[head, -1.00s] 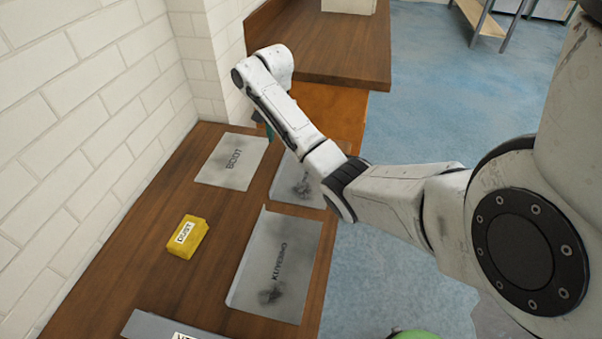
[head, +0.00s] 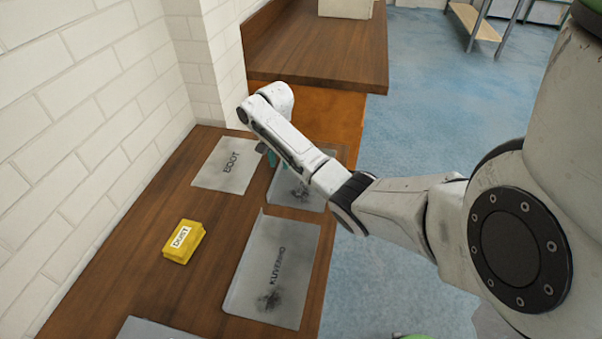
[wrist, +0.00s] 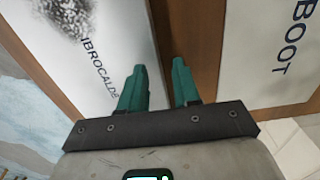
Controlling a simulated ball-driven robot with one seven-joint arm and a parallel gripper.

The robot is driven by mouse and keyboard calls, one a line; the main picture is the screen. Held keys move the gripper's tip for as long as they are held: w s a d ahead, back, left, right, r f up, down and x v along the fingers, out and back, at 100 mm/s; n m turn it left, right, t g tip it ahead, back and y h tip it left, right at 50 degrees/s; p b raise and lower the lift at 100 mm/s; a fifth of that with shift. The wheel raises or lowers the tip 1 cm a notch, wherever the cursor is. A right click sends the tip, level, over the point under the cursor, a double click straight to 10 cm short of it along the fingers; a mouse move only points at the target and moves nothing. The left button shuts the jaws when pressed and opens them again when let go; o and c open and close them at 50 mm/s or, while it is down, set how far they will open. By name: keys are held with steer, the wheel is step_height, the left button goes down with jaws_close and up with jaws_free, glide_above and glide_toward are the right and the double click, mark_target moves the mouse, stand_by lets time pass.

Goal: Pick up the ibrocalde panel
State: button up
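The ibrocalde panel (wrist: 108,35) is a flat light-grey sheet with a dark smudge and the printed word "IBROCALDE", at the upper left of the wrist view. In the head view the panel (head: 290,190) lies on the wooden table, partly hidden under my arm. My gripper (wrist: 160,68) has two teal fingers, apart with nothing between them. The left finger overlaps the panel's edge in the wrist view, and the right finger is over bare wood. Whether a finger touches the panel cannot be told. In the head view my gripper (head: 270,155) is mostly hidden behind my arm.
The BOOT panel (head: 228,165) lies left of it, also at right in the wrist view (wrist: 270,50). The KUVERINO panel (head: 272,270) lies nearer. A yellow block labelled DUST (head: 184,241) sits left. A white brick wall (head: 90,100) bounds the table (head: 215,220) on the left.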

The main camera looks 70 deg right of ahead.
jaws_close()
steer(key=shift+r, duration=0.15)
stand_by(0.5)
